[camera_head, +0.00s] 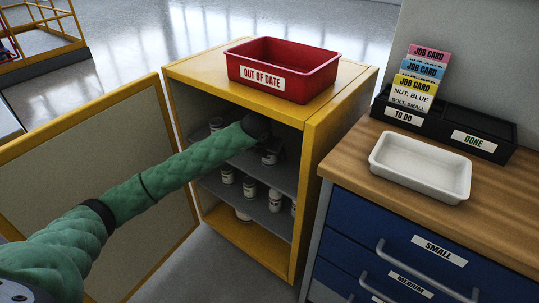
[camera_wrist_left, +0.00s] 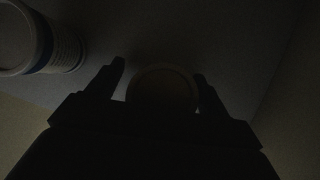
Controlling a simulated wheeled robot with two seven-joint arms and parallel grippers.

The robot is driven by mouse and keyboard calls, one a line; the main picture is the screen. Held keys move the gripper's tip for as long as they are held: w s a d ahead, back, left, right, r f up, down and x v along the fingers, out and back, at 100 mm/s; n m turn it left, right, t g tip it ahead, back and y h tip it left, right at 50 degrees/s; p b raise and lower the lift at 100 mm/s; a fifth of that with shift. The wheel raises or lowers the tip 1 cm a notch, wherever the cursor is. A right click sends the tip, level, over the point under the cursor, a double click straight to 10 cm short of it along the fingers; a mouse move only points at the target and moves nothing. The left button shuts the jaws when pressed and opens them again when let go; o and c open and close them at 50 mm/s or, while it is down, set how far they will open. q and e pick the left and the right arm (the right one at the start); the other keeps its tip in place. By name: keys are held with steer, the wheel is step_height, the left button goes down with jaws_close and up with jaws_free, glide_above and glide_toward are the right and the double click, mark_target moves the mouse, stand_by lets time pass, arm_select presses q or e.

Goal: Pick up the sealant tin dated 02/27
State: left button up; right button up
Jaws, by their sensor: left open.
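My left gripper (camera_head: 272,146) reaches into the open yellow cabinet, at the upper shelf. It is open. In the left wrist view its two dark fingers (camera_wrist_left: 160,82) stand on either side of a round-topped tin (camera_wrist_left: 163,84), with no clear grip on it. In the head view a white tin (camera_head: 269,158) shows just under the gripper. A further tin (camera_head: 216,124) stands on the upper shelf behind my arm. No date is readable. My right gripper is out of view.
More tins (camera_head: 249,187) stand on the lower shelf (camera_head: 262,212). The cabinet door (camera_head: 95,175) is swung open to the left. A red OUT OF DATE bin (camera_head: 310,82) sits on top. A white tray (camera_head: 425,190) lies on the wooden worktop at the right.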

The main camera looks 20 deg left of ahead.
arm_select(q)
steer(key=c, duration=1.3)
steer(key=shift+o, duration=0.2)
